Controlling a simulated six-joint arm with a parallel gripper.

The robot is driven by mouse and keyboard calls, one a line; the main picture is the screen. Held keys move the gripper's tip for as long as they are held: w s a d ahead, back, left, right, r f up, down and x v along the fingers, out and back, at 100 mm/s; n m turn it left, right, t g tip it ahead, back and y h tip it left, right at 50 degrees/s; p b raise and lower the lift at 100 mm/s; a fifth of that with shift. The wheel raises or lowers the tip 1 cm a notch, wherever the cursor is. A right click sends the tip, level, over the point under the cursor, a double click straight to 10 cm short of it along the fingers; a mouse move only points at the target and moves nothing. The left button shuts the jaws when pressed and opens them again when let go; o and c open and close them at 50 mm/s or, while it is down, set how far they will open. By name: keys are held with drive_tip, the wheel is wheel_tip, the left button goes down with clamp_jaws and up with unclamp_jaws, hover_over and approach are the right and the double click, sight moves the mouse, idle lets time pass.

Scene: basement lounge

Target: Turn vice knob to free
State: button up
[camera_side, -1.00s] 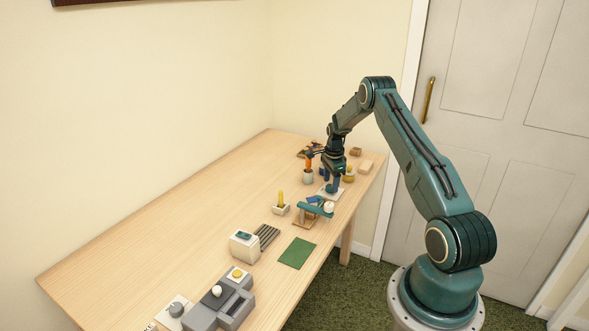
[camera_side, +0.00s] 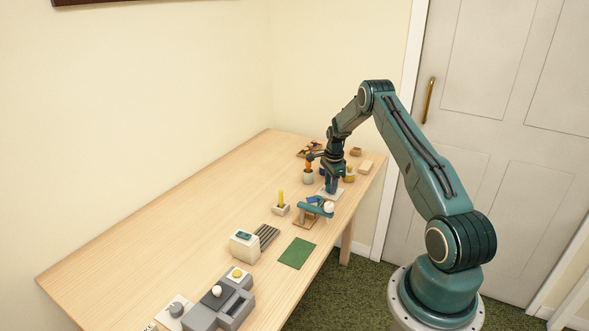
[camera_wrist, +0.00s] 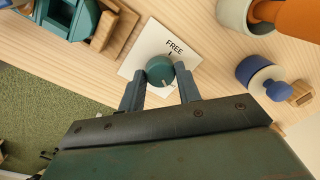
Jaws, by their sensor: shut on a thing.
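The round teal vice knob (camera_wrist: 160,70) sits on a white plate (camera_wrist: 135,65) marked "FREE" in the wrist view. My gripper (camera_wrist: 160,88) is shut on the knob, one finger on each side. In the side view my gripper (camera_side: 332,188) is down at the white plate (camera_side: 341,193) near the table's far end, and the knob is hidden there. The teal vice (camera_side: 312,209) stands just nearer the camera, and part of it (camera_wrist: 70,14) shows at the wrist view's upper left.
A blue-and-white stamp-like object (camera_wrist: 262,78) and a pale pot (camera_wrist: 246,14) with an orange object (camera_wrist: 290,16) stand right of the plate in the wrist view. A wooden block (camera_side: 365,167) lies behind my gripper.

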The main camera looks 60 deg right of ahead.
drive_tip(key=n, duration=1.1)
drive_tip(key=shift+n+y, duration=0.4)
drive_tip(key=n, duration=1.2)
drive_tip(key=shift+d+y, duration=0.1)
drive_tip(key=shift+y, duration=0.2)
drive_tip(key=o, duration=1)
drive_tip(key=shift+c, duration=0.2)
